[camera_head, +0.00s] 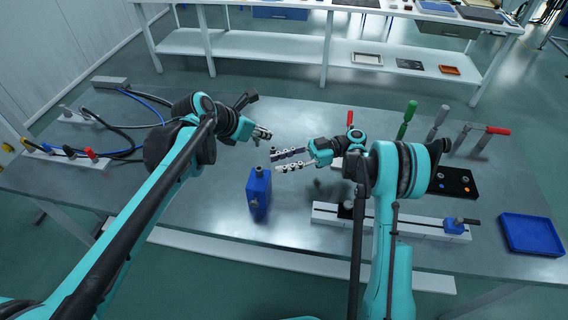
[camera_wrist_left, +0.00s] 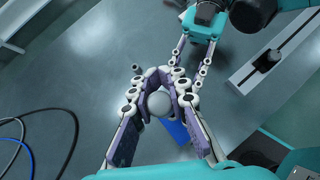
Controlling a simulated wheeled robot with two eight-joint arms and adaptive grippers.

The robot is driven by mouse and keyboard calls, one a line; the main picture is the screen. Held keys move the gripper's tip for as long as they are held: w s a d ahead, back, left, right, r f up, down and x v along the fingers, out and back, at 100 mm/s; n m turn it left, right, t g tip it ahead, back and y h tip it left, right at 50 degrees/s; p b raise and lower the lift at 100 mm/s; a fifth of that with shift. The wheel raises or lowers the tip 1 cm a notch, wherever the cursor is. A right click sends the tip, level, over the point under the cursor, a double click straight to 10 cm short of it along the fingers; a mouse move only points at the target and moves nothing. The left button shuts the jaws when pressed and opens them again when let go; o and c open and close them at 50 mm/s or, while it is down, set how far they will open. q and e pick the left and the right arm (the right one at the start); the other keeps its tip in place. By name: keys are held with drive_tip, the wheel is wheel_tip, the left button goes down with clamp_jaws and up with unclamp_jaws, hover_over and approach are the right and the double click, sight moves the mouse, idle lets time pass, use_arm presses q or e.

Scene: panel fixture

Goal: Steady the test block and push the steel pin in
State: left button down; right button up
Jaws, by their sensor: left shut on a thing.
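The blue test block (camera_head: 260,192) stands upright on the metal table, with a small grey stub on its top and another on its near face. In the left wrist view, part of the block (camera_wrist_left: 177,131) shows behind my left fingers. My left gripper (camera_head: 266,133) is above and behind the block in the head view, apart from it. It is shut on a pale, round-ended thing (camera_wrist_left: 158,103), seen end-on, apparently the steel pin. My right gripper (camera_head: 275,160) is open, its fingers pointing left just above and right of the block. I see nothing between them.
A white rail fixture (camera_head: 400,225) and a blue tray (camera_head: 531,233) lie to the right. Red- and green-handled tools and a black plate (camera_head: 452,182) stand behind them. Cables (camera_head: 130,130) lie at the left. The table left of the block is clear.

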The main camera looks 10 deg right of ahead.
sight(259, 188)
drive_tip(key=s+a+n, duration=0.1)
drive_tip(key=s+a, duration=0.1)
drive_tip(key=a, duration=0.9)
drive_tip(key=shift+s+f+g, duration=0.35)
drive_tip(key=shift+g, duration=0.05)
clamp_jaws()
